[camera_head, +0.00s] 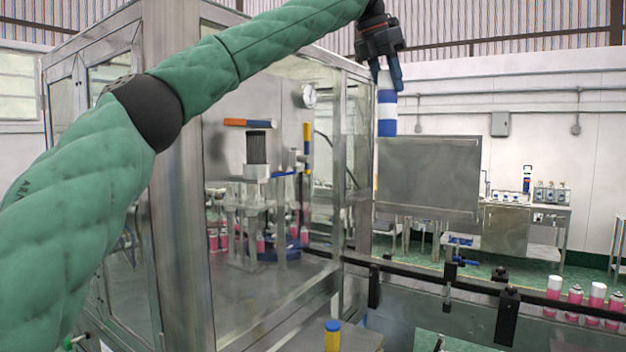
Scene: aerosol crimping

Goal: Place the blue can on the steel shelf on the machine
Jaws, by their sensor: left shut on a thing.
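My left gripper (389,80) is shut on the top of a blue and white can (387,116). The can hangs upright in the air, in the picture in front of the far wall and just above a grey steel panel (428,178). The machine (180,200) is a steel-framed, glazed cabinet on the left, with a steel deck (262,300) inside. I cannot tell for sure which surface is the steel shelf. My left arm covers part of the cabinet's left side. My right gripper is not in view.
A conveyor (420,278) with dark rails and posts runs along the machine's right front. Several pink cans (574,302) stand on its right end. A yellow item with a blue cap (332,336) stands at the bottom. A bench (520,225) is at the back right.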

